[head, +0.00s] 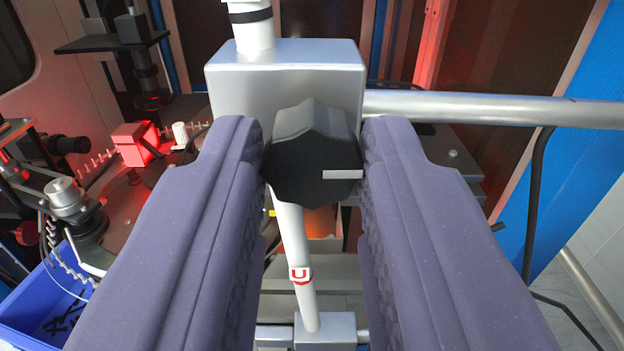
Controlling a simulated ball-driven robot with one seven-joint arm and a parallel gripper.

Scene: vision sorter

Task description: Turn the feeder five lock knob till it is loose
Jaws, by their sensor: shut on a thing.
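The lock knob (308,150) is black and lobed, with a white bar mark on its right side that lies level. It sits on the front of a silver clamp block (230,85) in the upper middle of the head view. My gripper (314,150) has one purple-grey padded finger on each side of the knob. The fingers are shut on it, with the pads against its left and right sides. The knob's back and the part of the block behind it are hidden. No feeder number shows near the knob.
A silver rod (500,110) runs right from the block. A thin post (292,240) with a red U label (300,274) goes down below the knob. A red-lit device (135,143) and a blue bin (40,310) are at left. A blue panel (570,130) stands at right.

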